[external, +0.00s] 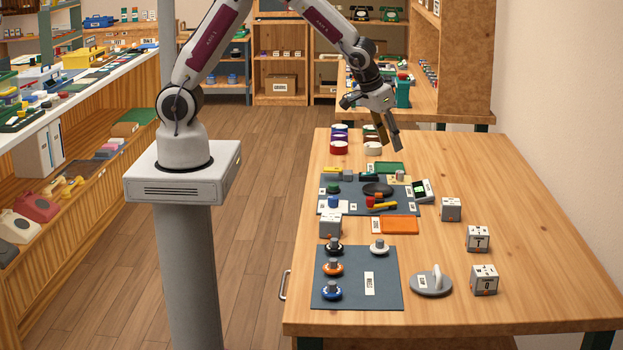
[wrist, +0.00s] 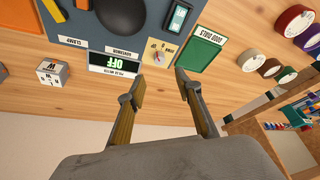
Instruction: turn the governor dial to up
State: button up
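The governor dial, a small knob on a pale yellow plate (wrist: 160,53), lies between and beyond my fingertips in the wrist view. A label that appears to read GOVERNOR sits beside it. Its pointer direction is too small to tell. In the external view the knob and plate (external: 399,177) are at the back right of the grey panel (external: 330,205). My gripper (external: 390,142) points down above the table behind the panel, apart from the dial. In the wrist view my gripper (wrist: 159,82) is open, with nothing between its fingers.
A display reading OFF (wrist: 115,63) is next to the plate, and a green tray (wrist: 200,50) is on its other side. Round pots (external: 339,148) stand behind the panel. Lettered cubes (external: 478,238) stand at right. The table's right side is mostly clear.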

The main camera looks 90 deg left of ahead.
jog(key=shift+v, duration=1)
jog(key=s+d+r+m, duration=0.2)
jog(key=s+r, duration=0.3)
jog(key=s, duration=0.6)
jog(key=s+d+r+m+t+h, duration=0.1)
jog(key=s+r, duration=0.4)
jog(key=s, duration=0.6)
jog(key=s+d+r+m+h, duration=0.1)
jog(key=s+d+r+m, duration=0.2)
jog(key=s, duration=0.8)
jog(key=shift+d+r+t, duration=0.3)
jog(key=shift+d+r, duration=0.1)
jog(key=shift+r, duration=1)
jog(key=shift+o, duration=0.3)
jog(key=shift+s, duration=0.1)
